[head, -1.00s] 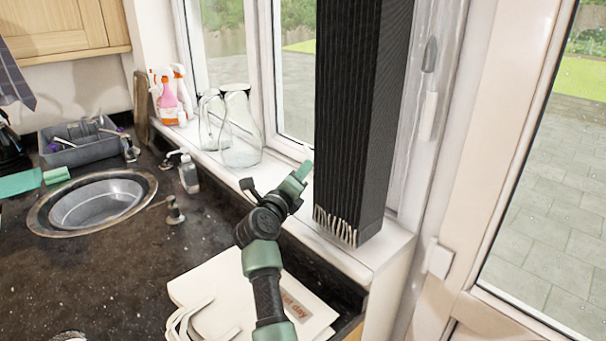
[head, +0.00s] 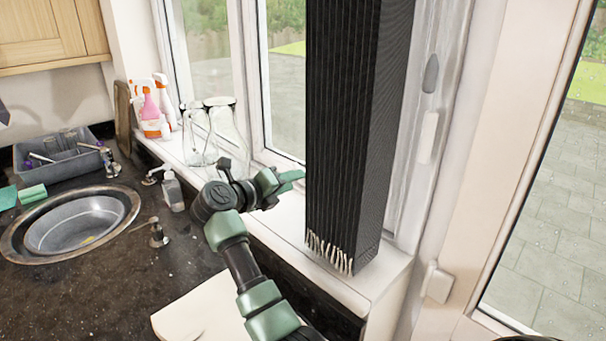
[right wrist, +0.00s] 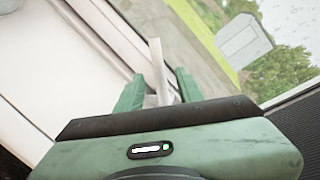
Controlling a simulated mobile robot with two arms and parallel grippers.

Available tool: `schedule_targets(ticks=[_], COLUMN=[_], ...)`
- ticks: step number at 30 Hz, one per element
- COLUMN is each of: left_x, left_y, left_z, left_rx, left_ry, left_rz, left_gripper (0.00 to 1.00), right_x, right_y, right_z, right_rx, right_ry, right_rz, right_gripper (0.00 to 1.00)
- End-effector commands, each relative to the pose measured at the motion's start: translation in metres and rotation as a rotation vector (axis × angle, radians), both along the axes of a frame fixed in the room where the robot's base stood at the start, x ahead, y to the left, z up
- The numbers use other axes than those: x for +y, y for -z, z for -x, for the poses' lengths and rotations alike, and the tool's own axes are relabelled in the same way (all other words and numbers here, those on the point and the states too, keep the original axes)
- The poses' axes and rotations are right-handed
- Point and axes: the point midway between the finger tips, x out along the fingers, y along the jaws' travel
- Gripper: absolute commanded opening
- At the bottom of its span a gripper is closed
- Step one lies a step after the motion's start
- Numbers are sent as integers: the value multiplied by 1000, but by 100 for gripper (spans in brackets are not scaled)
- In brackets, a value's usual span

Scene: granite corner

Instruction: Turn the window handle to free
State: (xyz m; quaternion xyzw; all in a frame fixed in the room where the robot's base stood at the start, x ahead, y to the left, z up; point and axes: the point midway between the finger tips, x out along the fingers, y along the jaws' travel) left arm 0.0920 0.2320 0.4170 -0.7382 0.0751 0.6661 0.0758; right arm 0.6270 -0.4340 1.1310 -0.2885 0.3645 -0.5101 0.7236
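The window handle (right wrist: 158,72) shows in the right wrist view as a slim pale lever on the white window frame. My right gripper (right wrist: 158,88) is open, with one green finger on each side of the lever. I cannot tell whether either finger touches it. In the head view my right gripper (head: 292,178) reaches over the sill to the window, close to the left side of a tall black ribbed column. The handle cannot be made out in the head view. My left gripper is not in view.
The black ribbed column (head: 345,150) stands close right of the gripper. Upturned glasses (head: 221,135) and spray bottles (head: 152,108) stand on the sill (head: 290,222) to the left. A round sink (head: 75,225) and soap bottle (head: 173,190) are on the dark counter.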

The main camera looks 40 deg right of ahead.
Motion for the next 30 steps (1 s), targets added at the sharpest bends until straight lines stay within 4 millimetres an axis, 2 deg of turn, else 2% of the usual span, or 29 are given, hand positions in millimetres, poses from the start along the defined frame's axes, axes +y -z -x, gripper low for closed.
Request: schedule_targets(ticks=[1,4,9,20,21,25,30], left_x=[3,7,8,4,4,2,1], left_y=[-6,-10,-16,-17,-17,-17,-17], left_z=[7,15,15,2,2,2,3], left_rx=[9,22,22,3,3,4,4], left_ry=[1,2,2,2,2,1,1], left_rz=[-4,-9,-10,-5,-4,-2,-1], left_gripper=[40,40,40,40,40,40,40], right_x=[-11,-26,-46,-54,-53,-53,-53], right_y=[-1,3,9,13,13,13,13], right_z=[-1,-5,-10,-12,-12,-12,-12], right_rx=[4,4,2,0,0,0,0], right_ry=[3,2,0,-1,-1,-1,-1], right_rz=[4,4,3,1,1,1,1], right_gripper=[37,37,37,37,34,0,0])
